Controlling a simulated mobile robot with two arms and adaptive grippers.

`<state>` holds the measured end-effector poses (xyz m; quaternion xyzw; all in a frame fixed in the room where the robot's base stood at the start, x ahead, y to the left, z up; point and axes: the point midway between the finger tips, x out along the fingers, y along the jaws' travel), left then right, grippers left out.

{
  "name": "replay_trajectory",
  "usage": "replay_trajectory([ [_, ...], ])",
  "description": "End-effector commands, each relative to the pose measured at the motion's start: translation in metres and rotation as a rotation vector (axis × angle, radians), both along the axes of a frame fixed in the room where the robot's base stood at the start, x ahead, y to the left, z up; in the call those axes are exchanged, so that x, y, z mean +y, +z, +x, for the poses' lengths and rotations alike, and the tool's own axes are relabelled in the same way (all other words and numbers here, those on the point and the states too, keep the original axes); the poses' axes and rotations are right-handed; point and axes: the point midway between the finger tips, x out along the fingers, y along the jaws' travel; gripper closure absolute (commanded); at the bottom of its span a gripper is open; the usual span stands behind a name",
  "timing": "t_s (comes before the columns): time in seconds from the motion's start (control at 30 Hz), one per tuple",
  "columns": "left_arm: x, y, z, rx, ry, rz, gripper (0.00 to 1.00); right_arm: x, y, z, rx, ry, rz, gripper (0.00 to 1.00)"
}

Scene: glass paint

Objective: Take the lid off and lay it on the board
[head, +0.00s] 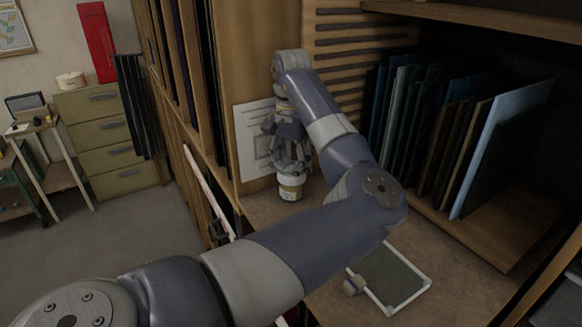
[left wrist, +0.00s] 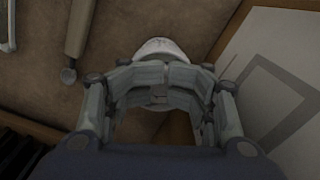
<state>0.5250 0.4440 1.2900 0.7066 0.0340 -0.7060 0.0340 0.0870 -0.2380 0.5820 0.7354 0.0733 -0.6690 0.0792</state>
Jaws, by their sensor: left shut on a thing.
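A small white jar (head: 290,188) with a yellowish label stands upright on the brown worktop, near the wall. My left gripper (head: 289,166) reaches down from above onto the jar's top and is shut on it. The fingers hide the lid, so I cannot tell whether the grip is on the lid alone. In the left wrist view, the jar's pale rounded edge (left wrist: 163,46) shows just beyond the closed fingers (left wrist: 160,80). A dark flat board with a pale frame (head: 391,278) lies on the worktop, nearer and to the right. My right gripper is not in view.
A wooden-handled tool (head: 352,285) lies beside the board; its shaft (left wrist: 80,28) shows in the left wrist view. A drawing sheet (head: 252,143) stands behind the jar. Upright glass sheets (head: 490,140) fill the right shelf. My left arm covers part of the worktop.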

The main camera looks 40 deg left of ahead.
Motion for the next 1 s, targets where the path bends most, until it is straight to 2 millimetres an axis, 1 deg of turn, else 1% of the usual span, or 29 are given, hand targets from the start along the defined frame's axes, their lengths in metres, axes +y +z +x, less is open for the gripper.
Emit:
replay_trajectory([
  [0.03,-0.002,-0.004,0.0,0.004,-0.003,-0.005,0.91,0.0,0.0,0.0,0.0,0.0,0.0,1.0],
  [0.57,-0.002,-0.007,0.0,0.004,0.006,-0.005,0.91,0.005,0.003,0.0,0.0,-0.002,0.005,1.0],
  [0.73,-0.002,-0.005,0.0,0.006,0.106,-0.006,0.91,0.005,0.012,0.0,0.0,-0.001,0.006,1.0],
  [0.9,-0.003,-0.007,0.0,0.006,0.308,-0.006,0.91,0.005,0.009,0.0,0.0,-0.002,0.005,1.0],
  [1.0,-0.003,-0.007,0.001,0.007,0.398,-0.006,0.91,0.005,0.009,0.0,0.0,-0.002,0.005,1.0],
])
